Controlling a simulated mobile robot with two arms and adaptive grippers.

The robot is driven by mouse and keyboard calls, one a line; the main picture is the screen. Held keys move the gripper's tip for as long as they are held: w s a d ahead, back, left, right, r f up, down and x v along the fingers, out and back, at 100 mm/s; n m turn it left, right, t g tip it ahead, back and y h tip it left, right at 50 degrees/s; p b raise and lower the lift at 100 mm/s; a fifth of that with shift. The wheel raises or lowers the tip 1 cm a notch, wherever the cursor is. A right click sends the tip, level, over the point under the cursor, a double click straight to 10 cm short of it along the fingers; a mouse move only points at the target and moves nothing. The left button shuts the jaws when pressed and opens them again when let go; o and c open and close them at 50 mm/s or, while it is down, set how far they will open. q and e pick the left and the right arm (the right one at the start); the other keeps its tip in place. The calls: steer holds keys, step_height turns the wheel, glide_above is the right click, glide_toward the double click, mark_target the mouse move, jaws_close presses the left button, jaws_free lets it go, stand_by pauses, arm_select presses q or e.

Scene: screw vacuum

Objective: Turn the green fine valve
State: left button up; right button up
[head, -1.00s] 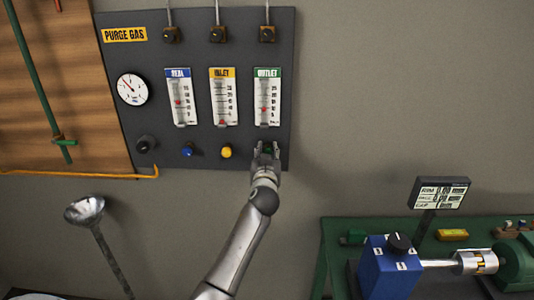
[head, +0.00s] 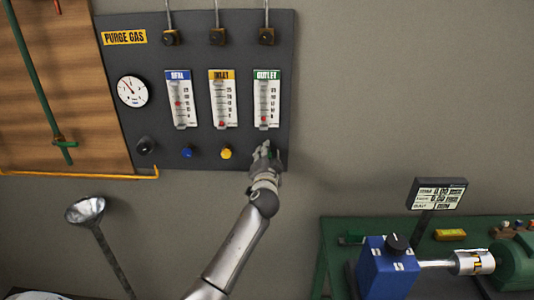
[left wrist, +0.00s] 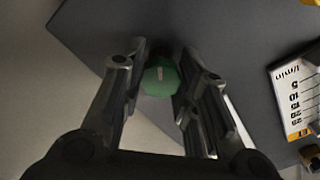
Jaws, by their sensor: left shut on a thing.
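The green fine valve (left wrist: 160,78) is a small green knob with a pale mark, at the lower right of the dark purge gas panel (head: 200,55). It sits below the green-labelled OUTLET flowmeter (head: 267,98). My left gripper (head: 265,148) reaches up to it from below and is shut on it. In the left wrist view its two fingers (left wrist: 158,85) stand on either side of the knob. In the head view the fingers hide most of the knob. My right gripper is not in view.
A yellow knob (head: 226,153), a blue knob (head: 187,152) and a black knob (head: 145,146) sit in a row to the left. A round gauge (head: 132,91) is above them. A green bench (head: 334,232) with a blue box (head: 388,268) stands at lower right. The wall right of the panel is bare.

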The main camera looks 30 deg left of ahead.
arm_select(q)
steer(key=shift+m, duration=0.6)
steer(key=shift+f, duration=0.1)
steer(key=o, duration=1.1)
steer(key=shift+c, duration=0.2)
steer(key=shift+d, duration=0.1)
steer(key=v, duration=1.2)
